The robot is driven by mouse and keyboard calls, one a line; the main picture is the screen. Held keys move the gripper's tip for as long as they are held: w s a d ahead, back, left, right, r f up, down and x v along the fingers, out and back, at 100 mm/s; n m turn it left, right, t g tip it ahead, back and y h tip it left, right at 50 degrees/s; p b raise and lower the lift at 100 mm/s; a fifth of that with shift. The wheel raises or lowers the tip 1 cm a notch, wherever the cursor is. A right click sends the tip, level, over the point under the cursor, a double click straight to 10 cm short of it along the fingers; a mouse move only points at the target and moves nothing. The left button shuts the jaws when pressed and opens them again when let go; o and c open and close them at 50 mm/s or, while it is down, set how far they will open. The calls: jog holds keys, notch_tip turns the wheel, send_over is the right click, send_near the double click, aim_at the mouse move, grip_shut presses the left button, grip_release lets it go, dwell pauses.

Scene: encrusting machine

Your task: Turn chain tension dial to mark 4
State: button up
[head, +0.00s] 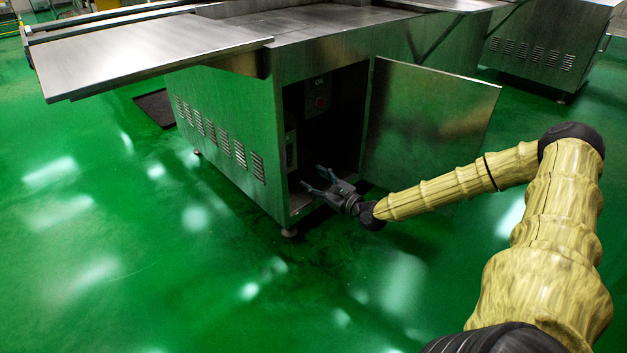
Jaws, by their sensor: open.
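The encrusting machine (220,150) is a steel cabinet with its door (432,125) swung open to the right. A grey box-like part (291,150) is on the compartment's left inner side. I cannot make out the chain tension dial or its marks. My gripper (312,180) is open and empty at the lower front of the compartment opening, its fingers pointing left into it.
A steel table top (150,55) juts out to the left of the cabinet. A dark mat (155,108) lies on the green floor (110,240), which is clear in front. Another steel cabinet (545,50) stands at the back right. The open door is close behind my arm.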

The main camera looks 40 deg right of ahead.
dwell(0.3)
jog(key=w+a+n+h+p, duration=0.1)
jog(key=w+n, duration=0.5)
jog(key=n, duration=1)
jog(key=w+a+n+h+p, duration=0.1)
jog(key=w+n, duration=0.4)
jog(key=n, duration=1.2)
jog(key=shift+w+p, duration=0.35)
jog(key=shift+p, duration=0.35)
